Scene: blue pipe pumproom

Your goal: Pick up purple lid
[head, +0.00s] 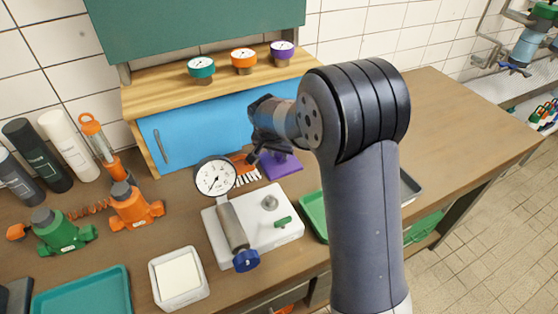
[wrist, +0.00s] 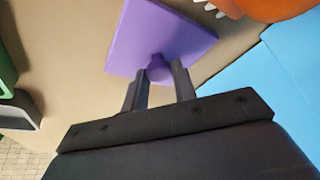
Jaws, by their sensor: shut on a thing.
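The purple lid (head: 283,166) is a flat square plate with a small round knob. In the head view it shows just below my gripper (head: 262,155), in front of the blue panel. In the wrist view the lid (wrist: 165,35) is at the top centre, with its knob between the two fingers of my gripper (wrist: 160,80). The fingers are shut on the knob. I cannot tell whether the lid touches the bench or is clear of it. My arm hides part of the bench to the right.
A white block with a pressure gauge (head: 215,177) stands left of the lid, near an orange-backed brush (head: 243,166). A blue panel (head: 200,130) stands behind, under a wooden shelf (head: 160,92). A green tray (head: 314,212) lies right. The bench's far right is clear.

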